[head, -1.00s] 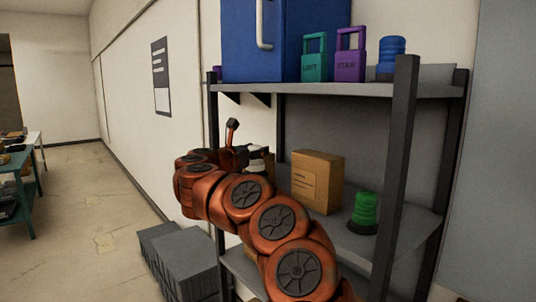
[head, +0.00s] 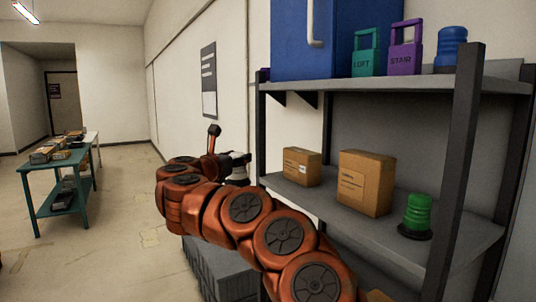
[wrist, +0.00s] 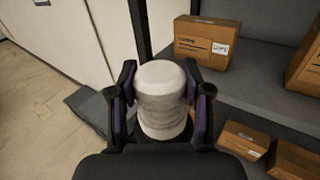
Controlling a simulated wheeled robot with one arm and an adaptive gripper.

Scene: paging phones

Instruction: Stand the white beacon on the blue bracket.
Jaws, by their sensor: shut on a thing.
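The white beacon (wrist: 162,100) is a ribbed, round-topped cylinder on a dark base. My gripper (wrist: 162,112) is shut on it, one finger on each side, and it looks upright. In the head view my gripper (head: 238,158) is off the left end of the shelf rack, partly behind my orange arm, with a pale bit of the beacon (head: 238,173) below it. I cannot make out a blue bracket in either view.
The rack's middle shelf (head: 305,200) holds a small box (head: 302,166), a larger box (head: 365,183) and a green beacon (head: 418,214). Above are a blue cabinet (head: 300,45), two padlock-shaped tags and a blue beacon (head: 450,48).

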